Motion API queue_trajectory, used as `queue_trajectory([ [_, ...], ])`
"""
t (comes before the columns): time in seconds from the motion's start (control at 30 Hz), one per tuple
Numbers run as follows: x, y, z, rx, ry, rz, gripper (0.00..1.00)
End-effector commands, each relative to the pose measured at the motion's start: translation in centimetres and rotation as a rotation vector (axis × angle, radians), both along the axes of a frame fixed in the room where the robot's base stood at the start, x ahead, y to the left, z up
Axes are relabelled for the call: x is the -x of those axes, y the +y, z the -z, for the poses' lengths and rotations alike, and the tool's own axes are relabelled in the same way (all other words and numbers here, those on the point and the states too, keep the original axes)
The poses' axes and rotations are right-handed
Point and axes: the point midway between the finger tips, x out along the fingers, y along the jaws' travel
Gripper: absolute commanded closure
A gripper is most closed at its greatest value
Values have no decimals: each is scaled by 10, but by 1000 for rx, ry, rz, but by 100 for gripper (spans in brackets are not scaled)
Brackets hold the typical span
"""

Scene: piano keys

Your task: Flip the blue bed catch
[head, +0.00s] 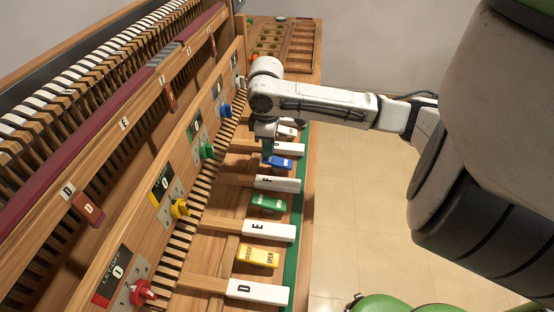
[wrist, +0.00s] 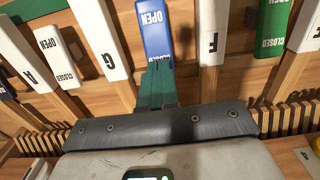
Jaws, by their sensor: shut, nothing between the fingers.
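The blue bed catch (head: 281,162) lies between two white keys in the head view. In the wrist view the blue catch (wrist: 154,28) shows the word OPEN on its far end, and its near end is hidden behind my fingertips. My gripper (head: 267,157) points down over the catch's left end in the head view. Its green fingers (wrist: 157,76) are together with nothing between them. I cannot tell whether the fingertips touch the catch.
White key F (head: 277,183) lies beside the catch, and key G (wrist: 105,42) is on its other side. A green catch (head: 268,203) and a yellow catch (head: 257,256) lie nearer. A panel with coloured knobs, including a blue knob (head: 225,110), rises left of the keys.

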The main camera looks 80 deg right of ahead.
Motion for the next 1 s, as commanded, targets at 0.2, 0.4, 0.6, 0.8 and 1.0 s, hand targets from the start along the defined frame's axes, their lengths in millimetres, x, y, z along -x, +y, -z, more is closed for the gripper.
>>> queue_trajectory([
  [0.2,0,0,2,0,0,0,100],
  [0.4,0,0,4,0,0,0,100],
  [0.6,0,0,7,0,0,1,100],
  [0.8,0,0,10,0,0,1,100],
  [1.0,0,0,13,0,0,0,100],
])
